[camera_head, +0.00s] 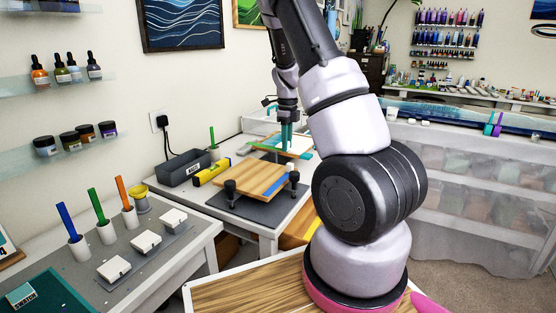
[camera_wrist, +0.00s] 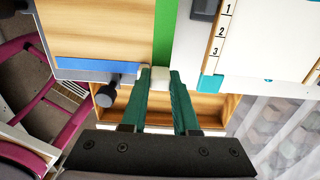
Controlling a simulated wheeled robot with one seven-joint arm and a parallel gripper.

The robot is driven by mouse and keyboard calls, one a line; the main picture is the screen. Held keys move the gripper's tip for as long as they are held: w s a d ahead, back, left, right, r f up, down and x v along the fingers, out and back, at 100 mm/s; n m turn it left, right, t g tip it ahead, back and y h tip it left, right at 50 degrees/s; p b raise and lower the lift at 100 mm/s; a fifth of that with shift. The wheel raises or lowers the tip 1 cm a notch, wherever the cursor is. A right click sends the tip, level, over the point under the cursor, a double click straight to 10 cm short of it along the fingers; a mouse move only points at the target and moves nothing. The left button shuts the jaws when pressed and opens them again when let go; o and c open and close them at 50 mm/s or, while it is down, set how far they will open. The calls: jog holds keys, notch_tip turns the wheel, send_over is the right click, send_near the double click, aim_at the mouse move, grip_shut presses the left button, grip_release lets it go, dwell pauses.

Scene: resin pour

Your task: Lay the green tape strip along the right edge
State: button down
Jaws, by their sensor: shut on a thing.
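The wooden board (camera_head: 248,178) lies on a dark grey mat among black posts, with a blue strip (camera_head: 274,187) along one edge. In the wrist view the board (camera_wrist: 105,30) is at upper left, its blue strip (camera_wrist: 98,66) along its lower edge. The green tape strip (camera_wrist: 163,35) runs straight along the board's right edge; whether it touches the board is unclear. My gripper (camera_wrist: 160,78) is shut on a small white block at the strip's near end. In the head view my gripper's teal fingers (camera_head: 286,138) point down beyond the board.
A black post (camera_wrist: 108,93) stands close to the left of my fingers. A white panel numbered 1, 2, 3 (camera_wrist: 222,30) lies to the right. A yellow level (camera_head: 211,172) and a grey bin (camera_head: 185,167) sit left of the board.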

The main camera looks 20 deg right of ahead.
jog(key=shift+f, duration=3.2)
jog(key=shift+f, duration=0.1)
jog(key=c, duration=0.7)
grip_release()
